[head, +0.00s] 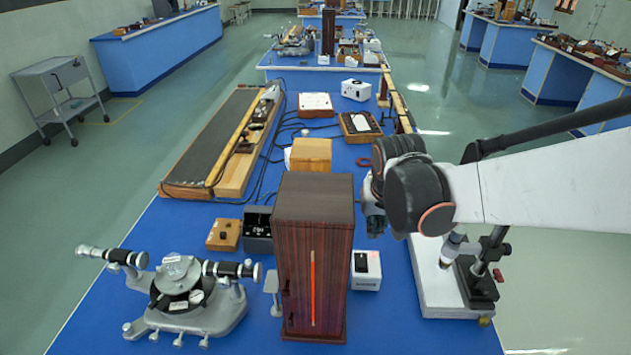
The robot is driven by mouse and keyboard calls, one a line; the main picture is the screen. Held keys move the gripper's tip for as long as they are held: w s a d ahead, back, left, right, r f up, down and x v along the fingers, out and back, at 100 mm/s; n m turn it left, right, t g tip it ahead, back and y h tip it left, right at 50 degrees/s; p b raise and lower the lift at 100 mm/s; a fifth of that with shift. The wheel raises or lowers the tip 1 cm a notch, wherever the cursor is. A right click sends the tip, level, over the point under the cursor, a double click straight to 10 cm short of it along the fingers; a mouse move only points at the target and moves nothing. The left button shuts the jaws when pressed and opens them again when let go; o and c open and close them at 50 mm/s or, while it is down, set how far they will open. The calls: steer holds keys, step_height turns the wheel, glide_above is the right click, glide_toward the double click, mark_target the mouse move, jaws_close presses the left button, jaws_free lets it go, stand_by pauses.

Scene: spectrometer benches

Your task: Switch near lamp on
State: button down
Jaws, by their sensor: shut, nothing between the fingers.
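A tall dark wooden lamp housing (330,215) stands upright on the near blue bench, with a bright orange vertical slit in its front. Just right of it sits a small white box (367,283) with a dark panel and a reddish switch on top, partly hidden behind the housing. My gripper (375,228) is shut and empty. It points down and appears above and slightly behind the white box, apart from it. My arm comes in from the right. The fingertips are small and dark here, so their exact gap to the switch cannot be told.
A grey spectrometer (185,290) stands at the front left. A white-based microscope-like stand (440,280) is right of the box, beneath my arm. A light wooden box (311,155), small boxes and cables lie behind. Bare blue bench (392,330) shows in front of the white box.

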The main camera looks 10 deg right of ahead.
steer(key=shift+w+f, duration=0.8)
steer(key=shift+f, duration=0.15)
steer(key=b, duration=0.5)
glide_above(363, 258)
steer(key=s, duration=0.1)
step_height(363, 258, down, 12)
steer(key=shift+s+a+f, duration=0.1)
steer(key=shift+f, duration=0.7)
